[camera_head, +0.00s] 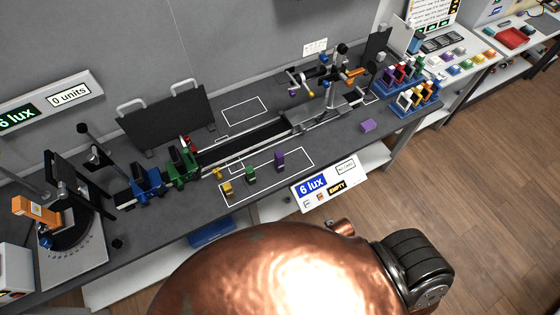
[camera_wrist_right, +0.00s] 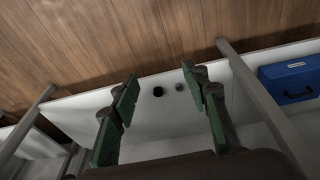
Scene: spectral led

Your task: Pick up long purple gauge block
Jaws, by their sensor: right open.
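A tall purple block (camera_head: 280,160) stands upright on the dark bench, at the right end of a row inside a white outlined rectangle. A green block (camera_head: 250,174) and a shorter yellow block (camera_head: 227,188) stand to its left. Another purple block (camera_head: 367,126) lies on the bench further right, near the front edge. My right gripper (camera_wrist_right: 158,74) is open and empty in the right wrist view, over a white shelf. No purple block shows in that view. Neither gripper shows in the head view.
An optical rail with a blue mount (camera_head: 148,183) and green mount (camera_head: 182,166) runs behind the blocks. A lux display (camera_head: 325,184) hangs at the front edge. A blue case (camera_wrist_right: 288,82) sits on the white shelf (camera_wrist_right: 185,118). Blue racks (camera_head: 416,106) stand at the right end.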

